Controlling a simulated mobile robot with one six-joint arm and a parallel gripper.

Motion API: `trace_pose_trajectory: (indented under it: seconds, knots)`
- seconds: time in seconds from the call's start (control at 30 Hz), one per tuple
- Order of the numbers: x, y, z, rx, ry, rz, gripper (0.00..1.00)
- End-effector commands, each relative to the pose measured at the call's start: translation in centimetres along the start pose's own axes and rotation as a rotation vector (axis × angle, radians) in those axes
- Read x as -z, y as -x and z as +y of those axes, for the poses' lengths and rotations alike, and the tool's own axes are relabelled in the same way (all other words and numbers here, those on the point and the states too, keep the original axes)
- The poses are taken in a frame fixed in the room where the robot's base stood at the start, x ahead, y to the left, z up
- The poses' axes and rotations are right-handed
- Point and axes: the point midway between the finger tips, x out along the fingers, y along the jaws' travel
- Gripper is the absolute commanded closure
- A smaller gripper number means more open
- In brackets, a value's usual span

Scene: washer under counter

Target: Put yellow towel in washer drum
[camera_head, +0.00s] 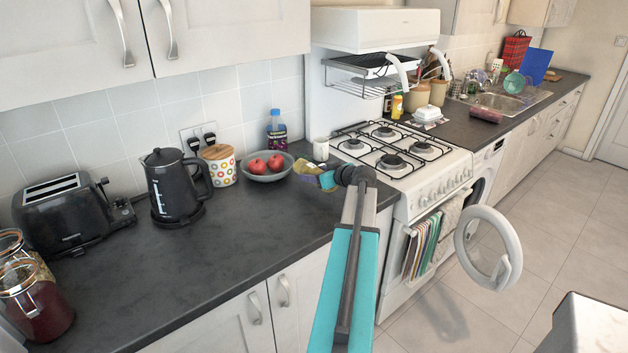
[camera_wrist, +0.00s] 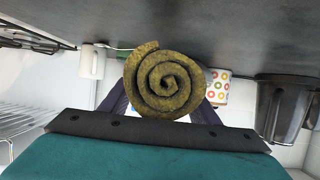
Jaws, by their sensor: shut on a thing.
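The yellow towel is rolled into a spiral, and its end faces the wrist view (camera_wrist: 165,80). In the head view a small yellow part of it (camera_head: 303,166) shows above the counter, near the bowl. My gripper (camera_head: 328,179) is shut on the towel; its dark fingers show on both sides of the roll in the wrist view. The washer (camera_head: 486,166) stands under the counter, right of the stove. Its round door (camera_head: 511,262) is swung open toward the room. The drum opening is mostly hidden by the stove and door.
The stove (camera_head: 391,150) stands between my gripper and the washer, with striped cloth (camera_head: 421,246) hanging on its front. A bowl of red fruit (camera_head: 266,176), mug (camera_head: 321,149), kettle (camera_head: 172,186) and toaster (camera_head: 66,214) stand on the counter. The floor at right is largely clear.

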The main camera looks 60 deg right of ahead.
Motion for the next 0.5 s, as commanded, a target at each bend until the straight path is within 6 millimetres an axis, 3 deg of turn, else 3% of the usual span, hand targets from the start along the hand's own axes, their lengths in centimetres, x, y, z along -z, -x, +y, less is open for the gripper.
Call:
trace_pose_trajectory:
  seconds: [0.5]
  knots:
    - [-0.37,-0.30,0.01,-0.002,-0.003,0.000,0.73]
